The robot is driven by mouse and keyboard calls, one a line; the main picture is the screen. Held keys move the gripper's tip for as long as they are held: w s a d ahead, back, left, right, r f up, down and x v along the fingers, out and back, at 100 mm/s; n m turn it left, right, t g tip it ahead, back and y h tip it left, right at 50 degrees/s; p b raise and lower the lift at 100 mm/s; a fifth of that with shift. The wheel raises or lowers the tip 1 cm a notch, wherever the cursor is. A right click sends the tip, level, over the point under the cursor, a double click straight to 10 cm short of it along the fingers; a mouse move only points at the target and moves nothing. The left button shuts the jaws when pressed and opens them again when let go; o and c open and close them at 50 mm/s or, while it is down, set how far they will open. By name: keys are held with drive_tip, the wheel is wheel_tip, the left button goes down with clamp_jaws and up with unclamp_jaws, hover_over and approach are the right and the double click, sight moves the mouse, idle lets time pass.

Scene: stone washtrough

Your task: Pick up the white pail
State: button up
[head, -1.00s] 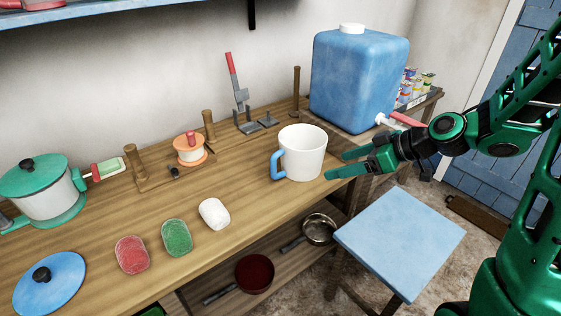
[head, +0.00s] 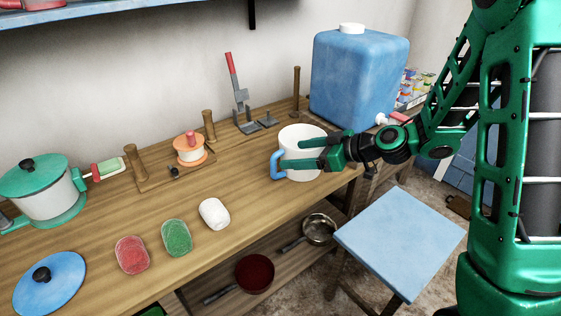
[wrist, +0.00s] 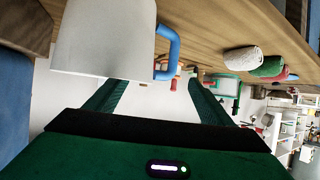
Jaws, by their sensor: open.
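The white pail (head: 290,134), a mug-like tub with a blue handle (head: 276,164) on its left side, stands upright near the bench's front edge. My gripper (head: 291,154) is open, with its fingers pointing left across the pail in the head view and hiding part of its front. In the wrist view, which is upside down, the pail (wrist: 105,38) is at upper left with the handle (wrist: 172,50) to its right. The gripper fingers (wrist: 155,82) are apart there, with nothing between them, near the rim's height. I cannot tell whether they touch the pail.
A large blue water container (head: 355,75) with a tap stands behind the pail to the right. A blue stool (head: 400,240) is in front. White, green and red soap-like blocks (head: 177,238) lie to the left. Pans (head: 255,273) sit on the lower shelf. Bare bench top lies left of the pail.

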sight(283, 154)
drive_tip(key=x, duration=0.4)
drive_tip(key=shift+w+a+f, duration=0.15)
drive_tip(key=shift+a, duration=0.1)
drive_tip(key=c, duration=1.6)
